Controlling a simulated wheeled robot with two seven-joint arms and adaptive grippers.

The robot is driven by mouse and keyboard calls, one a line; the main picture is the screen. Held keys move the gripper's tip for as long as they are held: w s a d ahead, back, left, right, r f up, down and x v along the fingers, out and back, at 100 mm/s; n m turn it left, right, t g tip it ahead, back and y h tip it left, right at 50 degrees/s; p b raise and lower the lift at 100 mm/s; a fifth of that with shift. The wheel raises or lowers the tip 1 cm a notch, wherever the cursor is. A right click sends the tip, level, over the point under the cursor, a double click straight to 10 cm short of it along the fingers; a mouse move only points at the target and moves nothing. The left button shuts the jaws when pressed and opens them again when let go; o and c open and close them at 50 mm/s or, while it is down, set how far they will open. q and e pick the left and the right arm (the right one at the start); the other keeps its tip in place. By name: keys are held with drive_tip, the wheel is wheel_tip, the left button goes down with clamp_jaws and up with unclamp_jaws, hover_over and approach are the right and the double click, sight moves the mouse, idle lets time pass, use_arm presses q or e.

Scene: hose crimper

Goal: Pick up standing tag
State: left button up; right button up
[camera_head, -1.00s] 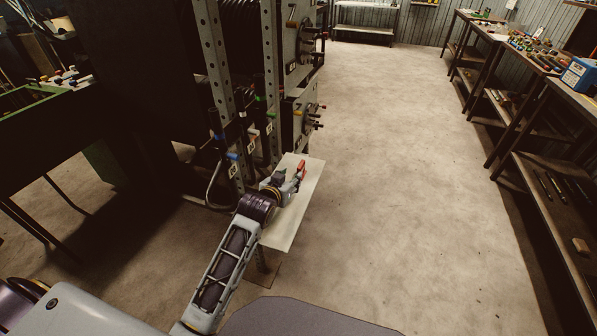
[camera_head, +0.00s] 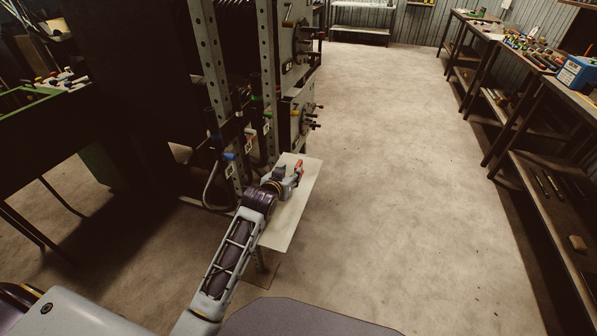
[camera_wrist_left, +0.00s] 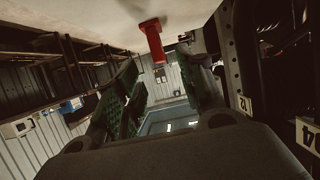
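The red tag (camera_head: 299,166) stands on a pale flat plate (camera_head: 287,226) beside the machine frame. My left gripper (camera_head: 294,177) is low over the plate, close to the tag. In the left wrist view the tag (camera_wrist_left: 152,42) sticks out from the plate surface, which is at the top of that picture. The green-padded fingers of my left gripper (camera_wrist_left: 162,75) are spread apart with a gap between them. The tag appears in line with that gap, near the fingertips; I see no finger closed on it. My right gripper is not in view.
The machine's upright perforated posts (camera_head: 268,80) and a hose (camera_head: 208,190) stand just left of the plate. Knobs (camera_head: 311,115) stick out above it. Open concrete floor (camera_head: 400,190) lies to the right, with workbenches (camera_head: 545,90) along the right side.

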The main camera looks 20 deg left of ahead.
sight(295, 169)
use_arm(q)
drive_tip(key=x, duration=0.2)
drive_tip(key=shift+w+f, duration=0.2)
drive_tip(key=shift+w, duration=0.1)
drive_tip(key=shift+w+f, duration=0.25)
drive_tip(key=shift+w, duration=0.35)
drive_tip(key=shift+w+f, duration=0.1)
drive_tip(key=shift+w, duration=0.2)
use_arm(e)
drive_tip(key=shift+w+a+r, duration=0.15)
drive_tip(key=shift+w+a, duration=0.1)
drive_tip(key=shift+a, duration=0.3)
use_arm(q)
drive_tip(key=shift+w, duration=0.1)
